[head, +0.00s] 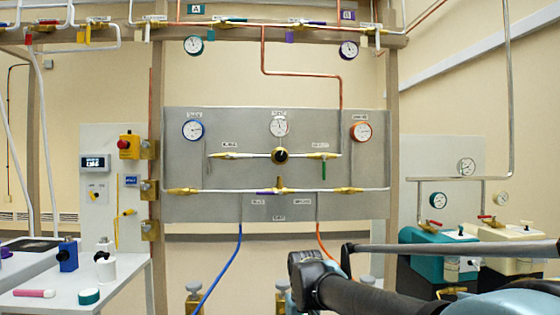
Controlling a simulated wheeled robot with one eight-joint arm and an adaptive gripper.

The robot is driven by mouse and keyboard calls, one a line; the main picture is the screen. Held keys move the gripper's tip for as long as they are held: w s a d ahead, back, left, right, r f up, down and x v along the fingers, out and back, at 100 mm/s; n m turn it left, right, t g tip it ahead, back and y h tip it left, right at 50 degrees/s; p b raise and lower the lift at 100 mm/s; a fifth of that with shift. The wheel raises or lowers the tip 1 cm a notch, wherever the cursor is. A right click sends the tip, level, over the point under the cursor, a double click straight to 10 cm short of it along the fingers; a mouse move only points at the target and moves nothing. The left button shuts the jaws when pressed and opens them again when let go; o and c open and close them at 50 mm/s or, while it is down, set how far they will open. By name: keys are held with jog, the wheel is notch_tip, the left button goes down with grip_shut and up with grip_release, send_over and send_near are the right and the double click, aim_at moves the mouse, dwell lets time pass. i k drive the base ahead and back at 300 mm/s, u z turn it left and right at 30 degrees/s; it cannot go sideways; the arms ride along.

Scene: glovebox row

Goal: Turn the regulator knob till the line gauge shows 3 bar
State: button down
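The grey panel (230,120) is straight ahead on the frame. A round black knob (281,155) on a brass body sits at its upper middle and looks like the regulator knob. A grey-rimmed gauge (279,127) is right above it. A blue-rimmed gauge (193,130) is at the upper left and an orange-rimmed gauge (361,132) at the upper right. The labels and dial readings are too small to read, so I cannot tell for sure which is the line gauge. My arm crosses the lower right, apart from the knob in the picture; my gripper does not show.
A green-handled valve (323,157) is right of the knob. A blue hose (222,270) and an orange hose (325,243) hang below the panel. A white bench (50,300) with small items stands left. Teal (440,262) and cream machines (508,257) stand right.

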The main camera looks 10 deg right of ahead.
aim_at(281, 156)
jog(key=z, duration=0.75)
jog(key=k, duration=0.9)
jog(key=u, duration=0.55)
